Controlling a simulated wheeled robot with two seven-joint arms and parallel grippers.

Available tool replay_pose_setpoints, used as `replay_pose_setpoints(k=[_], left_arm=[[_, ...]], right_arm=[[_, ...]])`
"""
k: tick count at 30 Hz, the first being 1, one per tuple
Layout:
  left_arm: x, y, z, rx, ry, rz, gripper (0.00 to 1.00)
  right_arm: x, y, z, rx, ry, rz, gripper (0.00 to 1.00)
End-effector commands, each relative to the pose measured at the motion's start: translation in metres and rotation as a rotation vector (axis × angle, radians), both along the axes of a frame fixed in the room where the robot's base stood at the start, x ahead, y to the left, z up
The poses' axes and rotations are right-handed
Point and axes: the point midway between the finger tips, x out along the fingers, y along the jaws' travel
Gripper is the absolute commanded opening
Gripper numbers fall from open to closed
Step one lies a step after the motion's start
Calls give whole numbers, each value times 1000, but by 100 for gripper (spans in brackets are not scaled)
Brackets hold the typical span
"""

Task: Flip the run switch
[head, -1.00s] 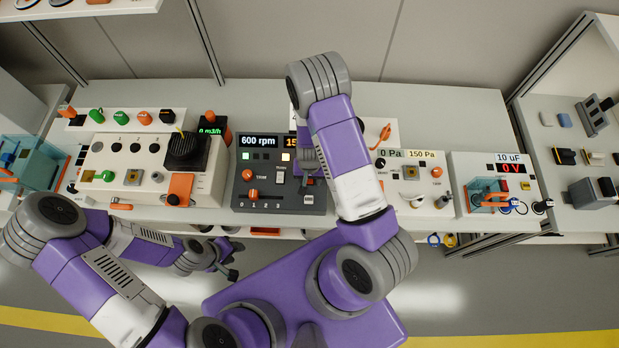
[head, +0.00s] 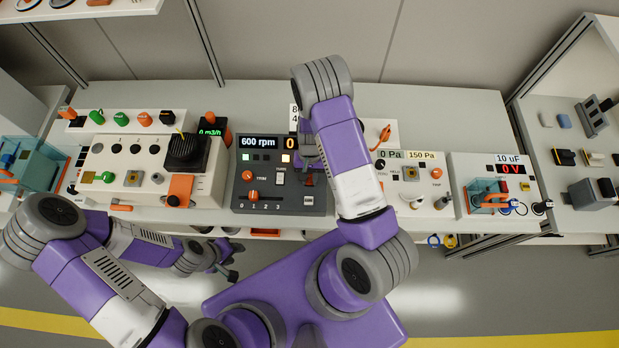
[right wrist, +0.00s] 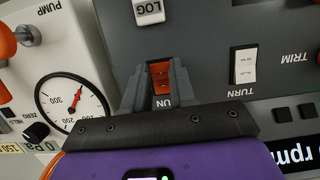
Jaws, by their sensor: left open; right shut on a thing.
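The run switch (right wrist: 161,76) is a red-orange rocker on the dark grey panel (head: 240,190), with its label partly covered so that "UN" shows. In the right wrist view my right gripper (right wrist: 160,75) has its fingers on either side of the rocker and is shut on it. In the head view my right arm hides most of this spot. The panel's displays show "600 rpm" (head: 258,142) and an orange "0" (head: 289,143). My left gripper (head: 236,260) is open and empty, low in front of the bench.
The white TURN switch (right wrist: 243,65) and the white LOG button (right wrist: 149,11) are close to my right gripper. A pump gauge panel (right wrist: 72,98) is beside the dark panel. The orange slider knob (head: 253,195) is at the panel's front left. Other instrument boxes fill the bench on both sides.

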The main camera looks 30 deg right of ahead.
Motion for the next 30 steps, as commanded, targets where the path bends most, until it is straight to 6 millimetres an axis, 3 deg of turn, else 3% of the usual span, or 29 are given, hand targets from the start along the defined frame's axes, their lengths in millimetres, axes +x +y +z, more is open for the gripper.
replay_pose_setpoints(k=[11,12,17,26,30], left_arm=[[0,0,-1,0,0,0,43],[0,0,-1,0,0,0,43],[0,0,0,0,0,0,43],[0,0,0,0,0,0,43],[0,0,0,0,0,0,43]], right_arm=[[0,0,0,10,18,0,0],[0,0,0,10,17,0,29],[0,0,1,10,18,0,51],[1,-1,3,9,15,0,51],[6,-2,19,9,12,3,51]])
